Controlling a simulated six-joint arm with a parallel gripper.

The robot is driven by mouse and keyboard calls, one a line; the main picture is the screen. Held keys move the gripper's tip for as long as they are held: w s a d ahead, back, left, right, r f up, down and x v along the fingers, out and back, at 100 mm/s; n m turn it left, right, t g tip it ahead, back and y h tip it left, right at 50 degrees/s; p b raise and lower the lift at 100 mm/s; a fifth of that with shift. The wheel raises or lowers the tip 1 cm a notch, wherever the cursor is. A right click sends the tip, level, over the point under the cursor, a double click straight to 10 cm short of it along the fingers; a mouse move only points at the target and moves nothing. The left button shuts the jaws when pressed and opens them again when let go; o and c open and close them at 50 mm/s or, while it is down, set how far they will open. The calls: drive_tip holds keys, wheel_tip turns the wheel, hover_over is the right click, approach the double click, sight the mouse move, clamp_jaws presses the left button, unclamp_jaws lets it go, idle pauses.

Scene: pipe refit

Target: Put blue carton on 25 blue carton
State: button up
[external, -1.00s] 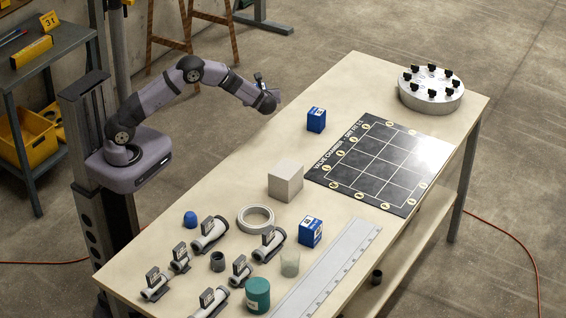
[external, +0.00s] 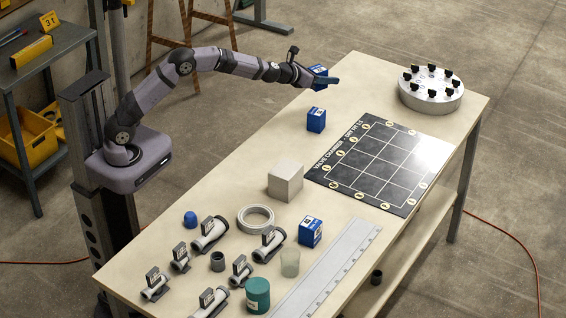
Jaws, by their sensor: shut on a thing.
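My gripper (external: 322,80) is shut on a blue carton (external: 318,71) with a white label. It holds this carton up near the table's far left edge, behind a second blue carton in the picture. That second blue carton (external: 316,120) stands upright on the table, left of the black board. A third blue carton (external: 311,232) stands nearer the front, beside the steel ruler. The print on the labels is too small to read. A finger partly covers the held carton.
A pale block (external: 285,182) stands left of the black gridded board (external: 380,160). A round metal flange (external: 431,92) with black knobs sits at the far right. Pipe fittings (external: 208,233), a ring (external: 256,218) and a teal canister (external: 257,296) crowd the front.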

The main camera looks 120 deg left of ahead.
wheel_tip(320, 180, down, 10)
drive_tip(key=b, duration=0.5)
idle(0.5)
drive_tip(key=shift+f, duration=0.1)
drive_tip(key=o, duration=1.1)
drive_tip(key=shift+c, duration=0.2)
drive_tip(key=shift+s+d+r+b, duration=0.15)
drive_tip(key=shift+d+r+b, duration=0.15)
drive_tip(key=shift+d, duration=0.1)
drive_tip(key=b+v, duration=0.2)
drive_tip(key=v, duration=0.9)
drive_tip(key=shift+b, duration=0.3)
